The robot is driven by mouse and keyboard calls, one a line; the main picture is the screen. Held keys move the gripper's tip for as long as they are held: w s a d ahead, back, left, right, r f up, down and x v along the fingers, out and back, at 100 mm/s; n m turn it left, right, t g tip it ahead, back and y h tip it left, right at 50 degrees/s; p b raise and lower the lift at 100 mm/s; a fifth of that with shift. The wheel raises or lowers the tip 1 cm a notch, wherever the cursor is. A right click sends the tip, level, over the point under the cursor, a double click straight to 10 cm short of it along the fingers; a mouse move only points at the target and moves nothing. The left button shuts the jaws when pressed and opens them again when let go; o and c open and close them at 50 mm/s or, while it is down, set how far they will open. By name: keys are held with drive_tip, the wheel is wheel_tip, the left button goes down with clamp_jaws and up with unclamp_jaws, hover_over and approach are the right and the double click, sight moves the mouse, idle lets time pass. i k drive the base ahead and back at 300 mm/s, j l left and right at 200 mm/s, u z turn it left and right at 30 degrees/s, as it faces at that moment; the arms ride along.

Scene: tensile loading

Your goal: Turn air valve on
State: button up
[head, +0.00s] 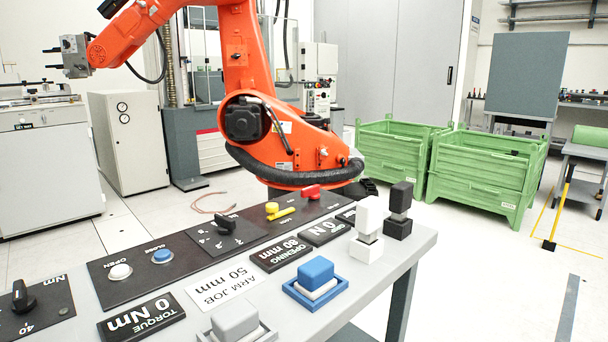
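A yellow lever handle (281,213) lies on a dark panel on the grey table, with a round yellow knob (272,207) beside it. A red handle (311,191) sits a little farther right on the same dark strip. The labels beside these controls are too small to read, so I cannot tell which is the air valve or whether it is on. My gripper is not in view, and nothing is seen touching these controls.
An orange industrial arm (240,60) stands close behind the panel. Nearby are white and blue buttons (162,256), a black rotary knob (226,224), label plates, and white, black and blue blocks (316,272).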

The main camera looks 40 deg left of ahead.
sight(313, 192)
drive_tip(key=i+l+u, duration=0.1)
drive_tip(key=i+u, duration=0.35)
drive_tip(key=i+l+u, duration=0.2)
drive_tip(key=u, duration=0.25)
drive_tip(key=i+l+u, duration=0.6)
drive_tip(key=l+u, duration=0.3)
drive_tip(key=i+l+u, duration=0.2)
drive_tip(key=l+u, duration=0.25)
